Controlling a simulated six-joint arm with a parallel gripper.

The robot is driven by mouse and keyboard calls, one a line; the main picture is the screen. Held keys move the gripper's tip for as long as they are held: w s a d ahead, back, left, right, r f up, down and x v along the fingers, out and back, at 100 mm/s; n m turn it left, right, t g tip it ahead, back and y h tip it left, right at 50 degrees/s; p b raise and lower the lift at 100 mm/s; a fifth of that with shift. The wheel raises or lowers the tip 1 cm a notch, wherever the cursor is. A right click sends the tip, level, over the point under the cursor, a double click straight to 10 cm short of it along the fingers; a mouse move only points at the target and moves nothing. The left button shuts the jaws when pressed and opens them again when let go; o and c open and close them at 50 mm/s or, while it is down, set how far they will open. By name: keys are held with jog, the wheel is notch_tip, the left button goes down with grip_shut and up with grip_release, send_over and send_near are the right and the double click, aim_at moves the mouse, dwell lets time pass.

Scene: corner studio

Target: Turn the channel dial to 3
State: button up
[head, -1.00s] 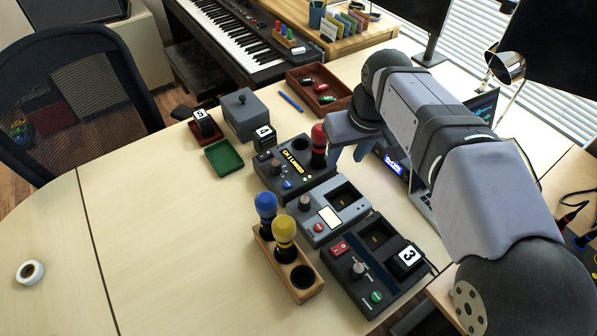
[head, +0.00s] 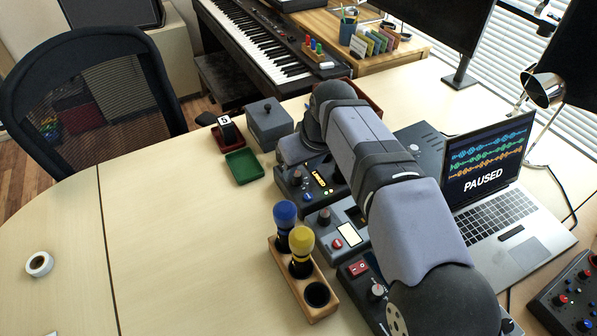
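The rear dark control box (head: 325,190) has a lit yellow display, partly covered by my arm and too small to read surely. A knob (head: 297,176) stands at its left, with a blue button below. The middle grey box has a dark knob (head: 324,216), and the front box has another knob (head: 376,292). I cannot read which is the channel dial or where any pointer sits. My gripper (head: 294,152) is low over the back of the rear box, close behind its knob. Its fingertips are not clear, so contact and opening cannot be told.
A wooden stand (head: 317,308) holds a blue-topped (head: 285,217) and a yellow-topped microphone (head: 301,245), close in front of the boxes. A grey lidded box (head: 270,126) and green tray (head: 244,167) stand left of my gripper. The laptop (head: 500,200) reads PAUSED.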

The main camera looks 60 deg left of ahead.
aim_at(297, 174)
jog(key=shift+x, duration=1.6)
jog(key=shift+c, duration=0.6)
grip_shut()
